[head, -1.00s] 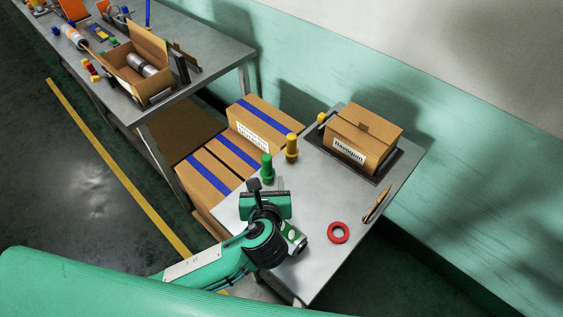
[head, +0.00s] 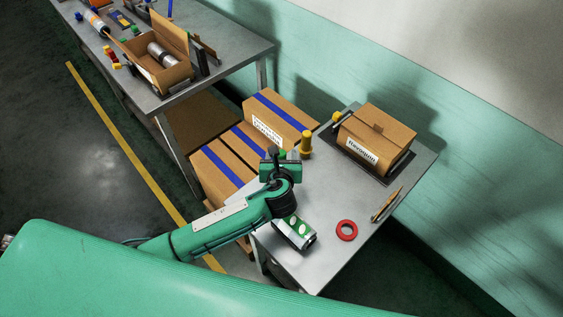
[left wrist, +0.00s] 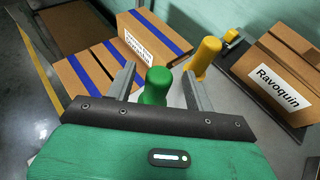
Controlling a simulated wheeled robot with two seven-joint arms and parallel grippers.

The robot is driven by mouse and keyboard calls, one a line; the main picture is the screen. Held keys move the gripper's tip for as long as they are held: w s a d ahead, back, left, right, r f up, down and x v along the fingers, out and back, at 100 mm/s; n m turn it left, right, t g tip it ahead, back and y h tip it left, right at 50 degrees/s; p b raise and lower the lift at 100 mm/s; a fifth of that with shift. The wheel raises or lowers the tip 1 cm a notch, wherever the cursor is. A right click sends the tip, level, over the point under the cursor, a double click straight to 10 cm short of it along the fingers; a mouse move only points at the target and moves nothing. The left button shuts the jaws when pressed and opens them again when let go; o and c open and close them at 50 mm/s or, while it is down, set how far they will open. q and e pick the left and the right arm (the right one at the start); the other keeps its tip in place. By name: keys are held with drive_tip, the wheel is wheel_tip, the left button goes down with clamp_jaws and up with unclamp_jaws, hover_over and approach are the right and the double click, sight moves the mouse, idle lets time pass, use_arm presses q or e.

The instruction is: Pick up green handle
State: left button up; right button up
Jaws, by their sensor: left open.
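The green handle (left wrist: 156,86) stands upright on the small metal table, between the two fingers of my left gripper (left wrist: 160,73) in the left wrist view. The fingers are apart, one on each side of it. I cannot tell how far the fingertips are above or short of it. In the head view my left gripper (head: 277,156) hides nearly all of the handle. My right gripper is not in view.
A yellow handle (head: 306,142) stands close behind. A cardboard box (head: 375,135) sits on a dark tray at the back. A red ring (head: 346,230), a green-and-white boxy item (head: 295,233) and pencil-like tools (head: 386,205) lie on the table (head: 330,200). Striped cartons (head: 280,117) stand beyond its left edge.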

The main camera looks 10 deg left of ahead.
use_arm(q)
drive_tip(key=shift+w+a+f, duration=0.15)
drive_tip(key=shift+w+f, duration=0.1)
drive_tip(key=shift+w, duration=0.3)
clamp_jaws()
drive_tip(key=shift+r, duration=0.15)
wheel_tip(320, 180, up, 20)
drive_tip(key=b, duration=0.1)
idle(0.5)
